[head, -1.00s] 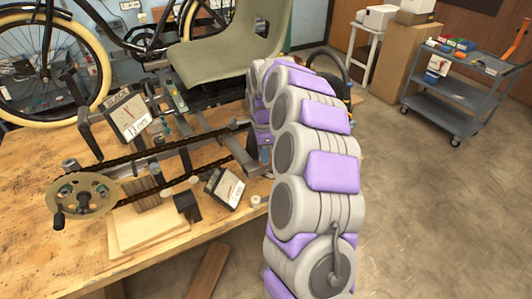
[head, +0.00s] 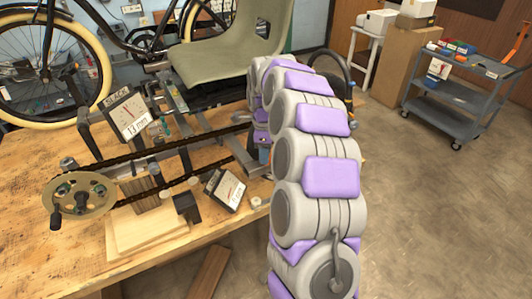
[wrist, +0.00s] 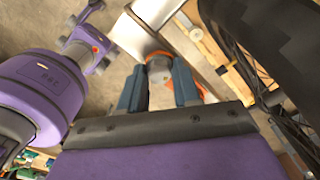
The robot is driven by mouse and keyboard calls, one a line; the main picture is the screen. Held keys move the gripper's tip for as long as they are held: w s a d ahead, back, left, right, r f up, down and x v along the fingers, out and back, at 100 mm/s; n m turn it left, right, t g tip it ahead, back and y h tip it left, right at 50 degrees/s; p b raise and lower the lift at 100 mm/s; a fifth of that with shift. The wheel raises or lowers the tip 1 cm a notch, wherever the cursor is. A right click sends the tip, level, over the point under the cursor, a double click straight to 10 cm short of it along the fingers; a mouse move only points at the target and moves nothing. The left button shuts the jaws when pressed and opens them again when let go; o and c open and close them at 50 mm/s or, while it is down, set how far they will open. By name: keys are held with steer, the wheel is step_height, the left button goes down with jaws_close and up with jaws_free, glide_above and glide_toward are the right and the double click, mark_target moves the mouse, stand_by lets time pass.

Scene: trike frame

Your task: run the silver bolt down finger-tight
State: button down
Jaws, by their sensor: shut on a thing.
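In the wrist view my gripper (wrist: 158,88) has its two blue-grey fingers closed on either side of a short silver cylinder, the head of the silver bolt (wrist: 158,64). The bolt head sits at the end of a pale metal bar (wrist: 146,30) of the trike frame. Its thread is hidden, so I cannot tell how deep it sits. In the head view my arm covers most of the gripper and the bolt. The chain (head: 190,143) runs from the crank wheel (head: 78,200) toward that hidden spot. A slack dial card (head: 131,115) appears to read 13 mm.
The trike frame lies on a wooden workbench (head: 40,262). A second dial card (head: 225,188) stands near the bench's front edge. A grey seat (head: 225,55) is behind. In the wrist view a dark wheel-like part (wrist: 265,50) is close on the right. Open floor lies right.

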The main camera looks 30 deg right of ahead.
steer(key=shift+w+a+m+b, duration=0.1)
steer(key=shift+m+b, duration=0.2)
steer(key=shift+m, duration=0.5)
steer(key=shift+m, duration=0.8)
steer(key=shift+m+b, duration=0.4)
steer(key=shift+m, duration=0.5)
steer(key=c, duration=1.2)
jaws_free()
steer(key=shift+o, duration=0.9)
steer(key=shift+w, duration=0.15)
